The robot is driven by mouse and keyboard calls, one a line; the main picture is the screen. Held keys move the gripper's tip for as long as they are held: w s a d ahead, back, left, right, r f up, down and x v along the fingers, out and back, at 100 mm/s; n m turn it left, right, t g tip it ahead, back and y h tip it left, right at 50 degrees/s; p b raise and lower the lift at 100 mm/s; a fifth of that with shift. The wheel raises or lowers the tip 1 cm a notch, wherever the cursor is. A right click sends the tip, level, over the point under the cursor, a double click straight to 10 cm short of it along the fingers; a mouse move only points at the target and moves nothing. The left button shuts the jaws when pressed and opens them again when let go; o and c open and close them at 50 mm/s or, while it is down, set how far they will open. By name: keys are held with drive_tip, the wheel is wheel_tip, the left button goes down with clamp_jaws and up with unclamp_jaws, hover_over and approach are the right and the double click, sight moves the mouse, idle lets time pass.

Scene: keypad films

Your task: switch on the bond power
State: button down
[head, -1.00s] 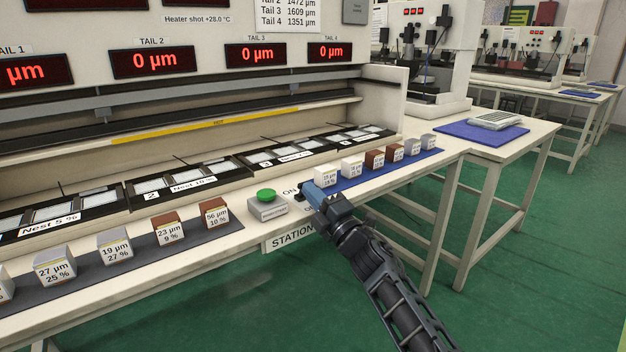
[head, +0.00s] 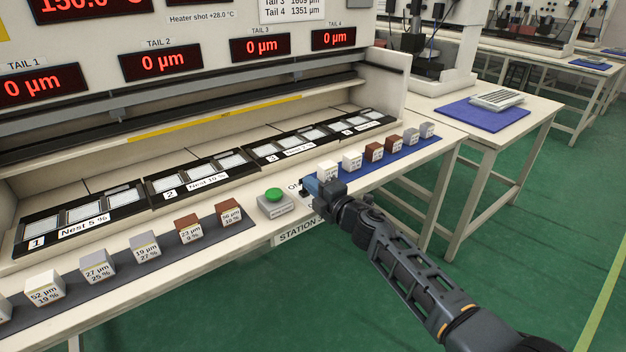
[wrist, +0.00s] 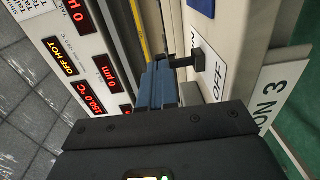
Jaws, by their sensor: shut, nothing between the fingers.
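The power switch, a black lever (wrist: 203,58) on a white plate, shows in the wrist view with an OFF label (wrist: 216,80) beside it; the ON lettering is partly cut off. My gripper (wrist: 161,68) has its blue fingers shut and empty, close beside the lever's tip. I cannot tell whether they touch. In the head view my gripper (head: 311,186) is low over the bench front, and it hides most of the switch. A display on the machine (wrist: 60,57) reads OFF HOT in the wrist view.
A green button on a grey box (head: 274,196) stands left of my gripper. Labelled cubes line a grey mat (head: 72,283) at left and a blue mat (head: 400,152) at right. Numbered nests (head: 85,228) lie behind. The floor in front is clear.

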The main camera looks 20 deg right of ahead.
drive_tip(key=shift+w+a+r+p, duration=0.1)
drive_tip(key=shift+w+r+p, duration=0.1)
drive_tip(key=shift+p, duration=0.35)
drive_tip(key=shift+w+r+p, duration=0.1)
drive_tip(key=shift+p, duration=0.2)
drive_tip(key=shift+w+a+r, duration=0.1)
drive_tip(key=shift+w+a, duration=0.05)
drive_tip(key=shift+w, duration=0.3)
drive_tip(key=shift+s+r, duration=0.1)
